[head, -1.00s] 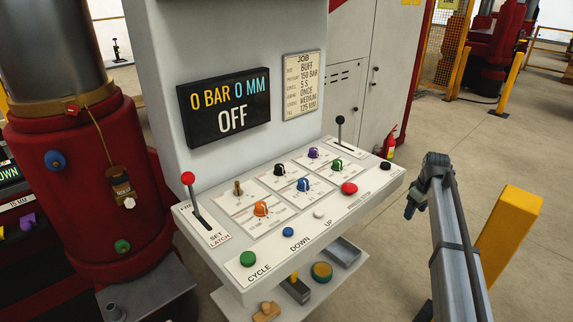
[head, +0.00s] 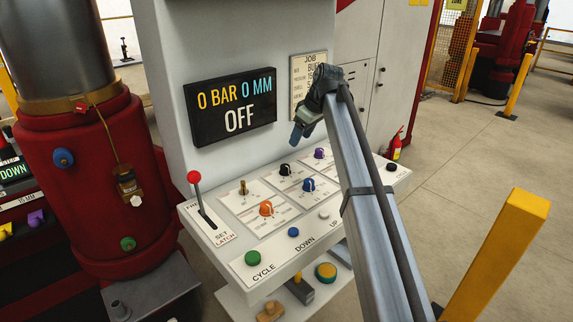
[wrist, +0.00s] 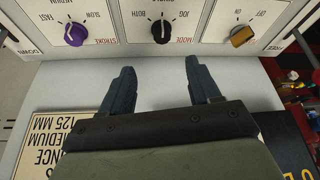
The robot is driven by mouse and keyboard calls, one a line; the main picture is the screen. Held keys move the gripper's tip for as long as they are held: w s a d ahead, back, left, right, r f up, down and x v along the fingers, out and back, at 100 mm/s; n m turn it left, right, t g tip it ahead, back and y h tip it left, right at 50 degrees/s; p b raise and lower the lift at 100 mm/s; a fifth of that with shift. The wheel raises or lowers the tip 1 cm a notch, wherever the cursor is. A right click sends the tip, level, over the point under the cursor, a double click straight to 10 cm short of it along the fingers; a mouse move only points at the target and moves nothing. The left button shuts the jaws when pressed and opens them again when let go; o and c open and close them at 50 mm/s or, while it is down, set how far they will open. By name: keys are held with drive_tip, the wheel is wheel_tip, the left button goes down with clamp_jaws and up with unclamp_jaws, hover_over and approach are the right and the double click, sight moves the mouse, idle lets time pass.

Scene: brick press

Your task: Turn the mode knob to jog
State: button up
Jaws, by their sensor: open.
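The mode knob is black with a white pointer mark. It sits in the back row of the sloped panel in the head view (head: 284,170), and near the top of the wrist view (wrist: 161,32), where its card reads upside down with MODE, JOG and BOTH. I cannot tell its setting for certain. My gripper (head: 298,134) hangs above the back of the panel, in front of the upright face. In the wrist view my gripper (wrist: 160,74) has its fingers apart and empty, with the knob just beyond the gap, not touched.
A purple knob (wrist: 75,34) and a brass switch (wrist: 241,36) flank the mode knob. Orange (head: 266,208) and blue (head: 308,184) knobs lie nearer the front. A red-topped lever (head: 195,178) stands at the left. The display (head: 232,105) reads 0 BAR 0 MM OFF.

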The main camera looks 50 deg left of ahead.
sight(286, 166)
drive_tip(key=x, duration=1.3)
drive_tip(key=shift+s+a+f, duration=0.25)
drive_tip(key=shift+f, duration=0.05)
drive_tip(key=c, duration=1)
